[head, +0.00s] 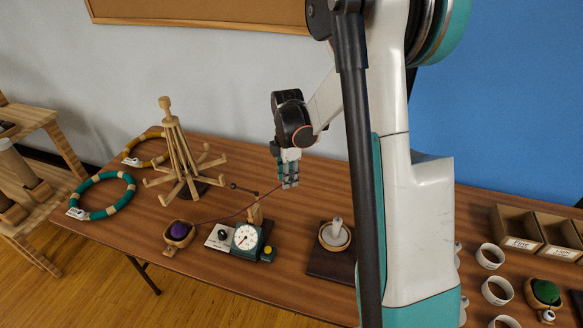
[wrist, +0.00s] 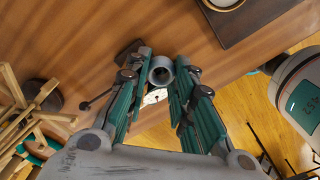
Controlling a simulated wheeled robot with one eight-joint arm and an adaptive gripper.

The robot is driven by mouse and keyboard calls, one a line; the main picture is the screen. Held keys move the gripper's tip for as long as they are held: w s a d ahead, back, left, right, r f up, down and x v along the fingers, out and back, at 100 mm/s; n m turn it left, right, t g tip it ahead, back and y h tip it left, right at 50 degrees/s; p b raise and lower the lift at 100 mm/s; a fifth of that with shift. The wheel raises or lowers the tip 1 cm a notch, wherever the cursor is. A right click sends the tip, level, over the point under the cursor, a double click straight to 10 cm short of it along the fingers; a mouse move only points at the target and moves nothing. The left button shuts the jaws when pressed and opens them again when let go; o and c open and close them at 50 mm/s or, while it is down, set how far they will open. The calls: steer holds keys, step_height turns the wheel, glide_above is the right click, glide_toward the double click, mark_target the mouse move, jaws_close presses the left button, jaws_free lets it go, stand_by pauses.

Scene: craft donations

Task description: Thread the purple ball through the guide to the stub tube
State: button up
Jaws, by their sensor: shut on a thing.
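The purple ball (head: 179,231) sits in a wooden bowl at the front left of the table. A thin reddish-purple strand runs from it past a small wooden post (head: 254,214), apparently the guide, and on to my gripper (head: 289,181). I cannot tell whether the strand passes through the guide or beside it. My gripper is shut on a short grey tube (wrist: 161,69), whose round open end shows between the fingertips in the wrist view. I cannot tell whether this is the stub tube. How the strand meets my fingers is too small to see.
A dial device (head: 246,238) stands in front of the post. A dark rod (head: 244,189) lies left of my gripper. A wooden peg stand (head: 181,165) rises behind left. A dark board (head: 330,264) carries a bowl at right. Cups (head: 497,291) and trays (head: 520,232) are far right.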

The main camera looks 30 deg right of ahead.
steer(key=shift+d+r+n, duration=0.3)
steer(key=shift+d+n, duration=0.35)
steer(key=shift+n, duration=0.05)
steer(key=shift+f+b, duration=2.6)
steer(key=shift+f, duration=2)
steer(key=p, duration=0.2)
glide_above(337, 220)
steer(key=shift+f+b, duration=1.3)
steer(key=shift+b, duration=0.15)
steer(key=o, duration=0.7)
